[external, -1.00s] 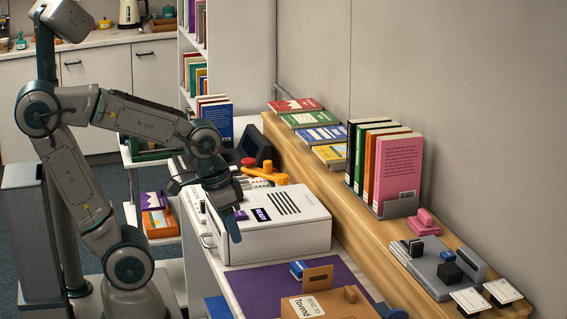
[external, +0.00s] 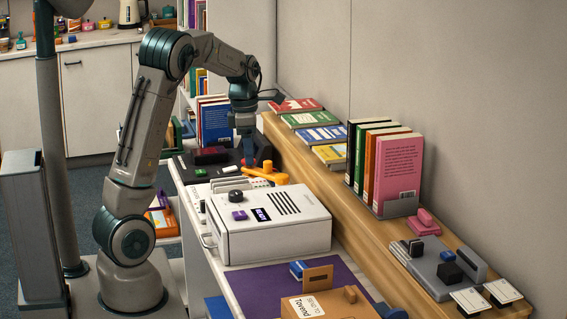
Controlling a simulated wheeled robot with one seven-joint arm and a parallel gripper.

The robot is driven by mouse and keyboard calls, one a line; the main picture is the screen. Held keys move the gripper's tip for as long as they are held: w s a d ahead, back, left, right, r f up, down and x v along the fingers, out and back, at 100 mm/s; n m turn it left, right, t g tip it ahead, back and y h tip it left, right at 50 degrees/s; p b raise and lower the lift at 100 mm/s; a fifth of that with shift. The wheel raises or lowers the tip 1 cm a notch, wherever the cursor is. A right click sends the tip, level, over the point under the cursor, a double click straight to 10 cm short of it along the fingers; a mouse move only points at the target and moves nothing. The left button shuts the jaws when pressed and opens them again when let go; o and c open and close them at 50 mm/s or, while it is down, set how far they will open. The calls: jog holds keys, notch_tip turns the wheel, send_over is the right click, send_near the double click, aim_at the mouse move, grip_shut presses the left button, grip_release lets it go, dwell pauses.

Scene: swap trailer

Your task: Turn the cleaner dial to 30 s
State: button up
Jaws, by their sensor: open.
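The cleaner (external: 290,232) is a white box on the counter, with a black dial (external: 235,196), a purple button (external: 239,215), a small dark display (external: 260,215) and several slots on top. The dial's setting and the display's text are too small to read. My gripper (external: 249,160) points down behind the cleaner, apart from the dial, above the dark equipment and beside an orange handle. It is open, and nothing shows between its fingers.
An orange handled part (external: 264,174) and a dark device (external: 208,157) are behind the cleaner. A wooden ledge with books (external: 398,172) runs along the right. A purple mat (external: 335,275) and a brown box (external: 325,306) are in front. Shelved books (external: 214,122) stand close behind my arm.

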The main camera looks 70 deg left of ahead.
aim_at(236, 192)
jog(key=s+a+n+p, duration=0.1)
jog(key=s+a+n, duration=0.1)
jog(key=a+n, duration=0.65)
jog(key=shift+m+g, duration=0.35)
jog(key=shift+g, duration=0.05)
jog(key=f, duration=0.5)
jog(key=f+p, duration=0.1)
jog(key=f, duration=0.3)
jog(key=f+p, duration=0.1)
jog(key=f, duration=0.4)
jog(key=shift+w+a+f, duration=0.2)
jog(key=shift+a+f, duration=0.1)
jog(key=shift+a, duration=0.05)
jog(key=c, duration=1)
